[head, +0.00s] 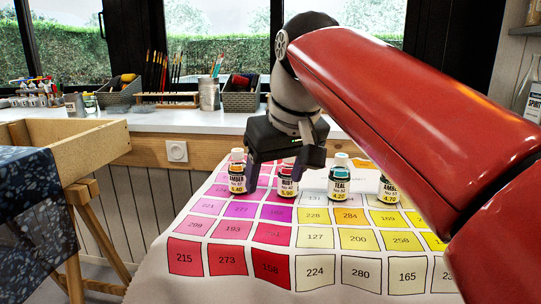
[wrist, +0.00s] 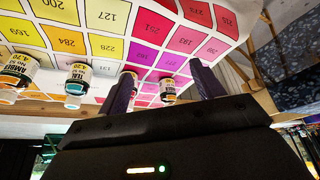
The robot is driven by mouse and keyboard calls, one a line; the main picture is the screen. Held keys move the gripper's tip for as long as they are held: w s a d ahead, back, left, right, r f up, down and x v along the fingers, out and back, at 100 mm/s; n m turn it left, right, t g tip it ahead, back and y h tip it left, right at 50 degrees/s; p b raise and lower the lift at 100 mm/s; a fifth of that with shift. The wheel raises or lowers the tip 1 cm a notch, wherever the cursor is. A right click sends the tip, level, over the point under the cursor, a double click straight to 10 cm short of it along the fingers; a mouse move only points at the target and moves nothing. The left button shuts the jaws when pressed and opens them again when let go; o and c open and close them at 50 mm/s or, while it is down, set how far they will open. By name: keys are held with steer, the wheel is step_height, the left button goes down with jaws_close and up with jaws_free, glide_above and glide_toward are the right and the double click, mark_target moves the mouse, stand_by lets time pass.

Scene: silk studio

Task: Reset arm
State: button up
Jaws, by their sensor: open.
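My gripper (head: 275,184) hangs over the far left part of a cloth-covered table with its fingers apart. In the wrist view my gripper (wrist: 162,72) shows both dark fingers with a gap between them. A teal bottle (head: 340,182) and another amber bottle (head: 388,194) stand to the right.
The table's cloth (head: 205,288) carries a numbered colour chart. A wooden trestle stand (head: 100,142) with a dark speckled cloth (head: 30,230) is at the left. Behind, a white counter (head: 190,118) holds baskets, brushes and paints below a window. A wall socket (head: 176,151) is below it.

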steer(key=s+d+f+m, duration=0.1)
steer(key=s+d+f, duration=0.3)
steer(key=f, duration=0.3)
steer(key=s+d+f+m+h, duration=0.1)
steer(key=s+d+f+m, duration=0.1)
steer(key=s+d+f, duration=0.3)
steer(key=s+d+f+m+t+h+p, duration=0.1)
steer(key=s+d+f, duration=0.4)
steer(key=f, duration=0.6)
steer(key=shift+s+d+m, duration=0.2)
steer(key=shift+s+m, duration=0.1)
steer(key=shift+m, duration=0.4)
